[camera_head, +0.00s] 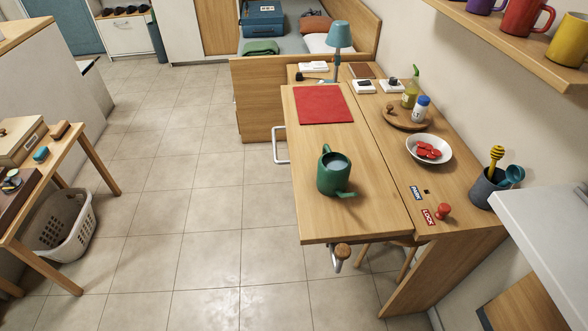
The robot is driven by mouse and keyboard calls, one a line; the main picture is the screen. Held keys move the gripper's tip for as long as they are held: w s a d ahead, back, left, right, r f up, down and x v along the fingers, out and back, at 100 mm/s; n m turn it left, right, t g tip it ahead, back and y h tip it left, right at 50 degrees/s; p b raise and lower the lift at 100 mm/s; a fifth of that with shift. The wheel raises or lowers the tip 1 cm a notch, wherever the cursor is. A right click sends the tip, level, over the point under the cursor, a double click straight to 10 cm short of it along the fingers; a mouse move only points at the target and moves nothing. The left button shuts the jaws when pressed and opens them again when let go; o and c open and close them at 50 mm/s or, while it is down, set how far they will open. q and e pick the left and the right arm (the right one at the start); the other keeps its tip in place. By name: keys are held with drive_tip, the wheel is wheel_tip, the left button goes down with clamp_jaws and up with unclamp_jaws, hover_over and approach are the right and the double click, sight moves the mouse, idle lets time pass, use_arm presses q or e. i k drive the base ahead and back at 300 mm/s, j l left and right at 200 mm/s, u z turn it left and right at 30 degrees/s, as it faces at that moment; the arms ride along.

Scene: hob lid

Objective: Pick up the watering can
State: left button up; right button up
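A green watering can (332,174) stands upright on the wooden table (376,190), towards its near end. Its round top opening shows a pale inside. A handle rises at its upper left and a spout points to the lower right. Nothing touches it. Neither of my grippers shows in the head view.
A red mat (323,103) lies behind the can. To the right are a white bowl (429,149) with red pieces, a round wooden tray (396,118) with bottles, a red knob (443,211) and a grey utensil cup (487,190). A mug shelf (530,45) overhangs the upper right.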

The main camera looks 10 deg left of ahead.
sight(333, 168)
drive_tip(key=i+j+z, duration=0.15)
drive_tip(key=i+j, duration=0.15)
drive_tip(key=i+j+z, duration=0.35)
drive_tip(key=i+j, duration=0.2)
drive_tip(key=j, duration=0.3)
